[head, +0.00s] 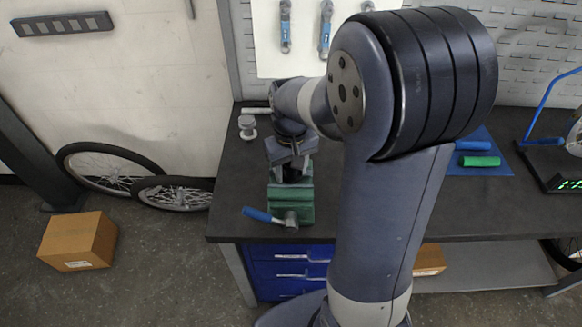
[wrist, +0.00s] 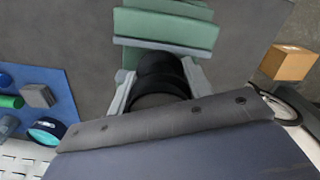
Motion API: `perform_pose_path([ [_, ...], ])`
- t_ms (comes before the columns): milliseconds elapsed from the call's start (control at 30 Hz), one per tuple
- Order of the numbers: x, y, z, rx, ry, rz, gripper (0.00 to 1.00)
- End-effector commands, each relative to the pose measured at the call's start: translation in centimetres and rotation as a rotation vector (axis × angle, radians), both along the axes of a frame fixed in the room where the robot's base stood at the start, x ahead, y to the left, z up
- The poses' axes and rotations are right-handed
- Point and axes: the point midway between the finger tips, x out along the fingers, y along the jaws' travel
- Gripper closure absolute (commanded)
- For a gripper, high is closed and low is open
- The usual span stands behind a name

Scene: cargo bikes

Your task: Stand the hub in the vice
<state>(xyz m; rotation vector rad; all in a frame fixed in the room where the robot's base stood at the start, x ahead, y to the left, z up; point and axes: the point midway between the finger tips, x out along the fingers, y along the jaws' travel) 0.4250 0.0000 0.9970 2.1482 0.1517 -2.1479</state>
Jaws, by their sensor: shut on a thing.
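The green vice (head: 292,205) stands at the front left of the bench, with a blue-handled bar on its near side. My gripper (head: 291,164) is over the vice and points down. In the wrist view, my gripper (wrist: 160,80) is shut on a dark round thing, seemingly the hub (wrist: 160,92). The vice (wrist: 170,32) shows just beyond it, with a grey jaw edge next to the hub. In the head view my gripper hides most of the hub. I cannot tell whether the hub's lower end is between the jaws.
A grey spool-shaped part (head: 247,127) stands on the bench left of my gripper. A blue mat (head: 488,152) with a green roll (head: 480,161) lies to the right. Wheels (head: 108,168) and a cardboard box (head: 78,241) are on the floor at left.

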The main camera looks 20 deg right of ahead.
Motion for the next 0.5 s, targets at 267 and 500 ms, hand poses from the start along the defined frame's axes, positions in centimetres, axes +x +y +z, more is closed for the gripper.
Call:
perform_pose_path([
  [267, 0.01, 0.00, 0.02, 0.000, 0.000, 0.000, 0.32],
  [500, -0.02, 0.00, -0.02, 0.000, 0.001, 0.000, 0.27],
])
